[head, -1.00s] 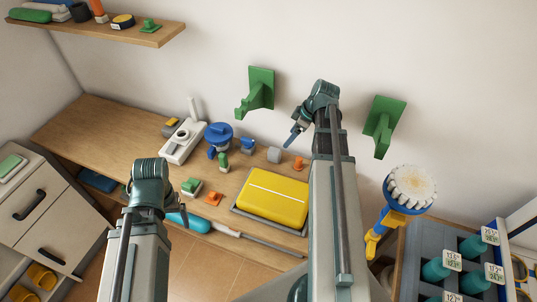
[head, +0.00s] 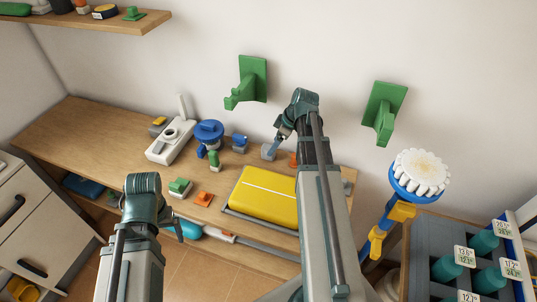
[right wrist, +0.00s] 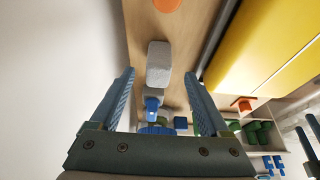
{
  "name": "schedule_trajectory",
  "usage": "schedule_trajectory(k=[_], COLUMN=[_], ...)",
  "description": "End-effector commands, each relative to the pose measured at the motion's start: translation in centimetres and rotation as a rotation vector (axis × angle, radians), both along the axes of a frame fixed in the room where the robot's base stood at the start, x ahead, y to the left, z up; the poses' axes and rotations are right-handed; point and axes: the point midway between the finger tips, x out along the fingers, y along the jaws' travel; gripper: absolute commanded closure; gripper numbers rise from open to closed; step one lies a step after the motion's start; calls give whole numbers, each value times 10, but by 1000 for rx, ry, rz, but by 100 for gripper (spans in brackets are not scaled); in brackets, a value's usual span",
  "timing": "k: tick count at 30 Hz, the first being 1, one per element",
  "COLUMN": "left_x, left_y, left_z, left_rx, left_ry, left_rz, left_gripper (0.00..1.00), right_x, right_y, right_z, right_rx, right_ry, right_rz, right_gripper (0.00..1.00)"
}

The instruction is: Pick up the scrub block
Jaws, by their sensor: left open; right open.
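The scrub block, a small grey block (head: 268,152), lies on the wooden bench beside the yellow case. My right gripper (head: 278,142) is right at it in the head view and partly covers it. In the right wrist view the block (right wrist: 159,62) shows between the open fingertips of the right gripper (right wrist: 160,74), with a gap on each side. I cannot tell how far below the fingertips it is. My left gripper (head: 175,222) is in front of the bench, away from the block, and partly hidden by its own arm.
The yellow case (head: 262,195) lies close to the block. An orange piece (right wrist: 166,4) and a blue-and-white piece (head: 239,143) are near it. A blue-capped figure (head: 209,132) stands further left. Green brackets (head: 252,80) stick out from the wall above.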

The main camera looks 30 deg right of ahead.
Motion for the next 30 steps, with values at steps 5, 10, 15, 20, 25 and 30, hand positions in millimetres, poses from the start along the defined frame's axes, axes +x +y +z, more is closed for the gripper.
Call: schedule_trajectory(k=[5,10,15,20,25,30], left_x=[0,0,0,0,0,0], left_y=[0,0,0,0,0,0], left_z=[-20,-41,-46,-44,-44,-44], left_rx=[0,0,0,0,0,0], left_ry=[0,0,0,0,0,0], left_rz=[0,0,0,0,0,0], left_gripper=[8,8,8,8,8,8], right_x=[7,15,18,18,17,17], right_y=[4,10,13,13,13,13], right_z=[-20,-41,-46,-44,-44,-44], right_rx=[-1,0,0,0,0,0], right_ry=[0,0,0,0,0,0], right_rz=[2,1,0,0,0,0], right_gripper=[20,20,20,20,47,78])
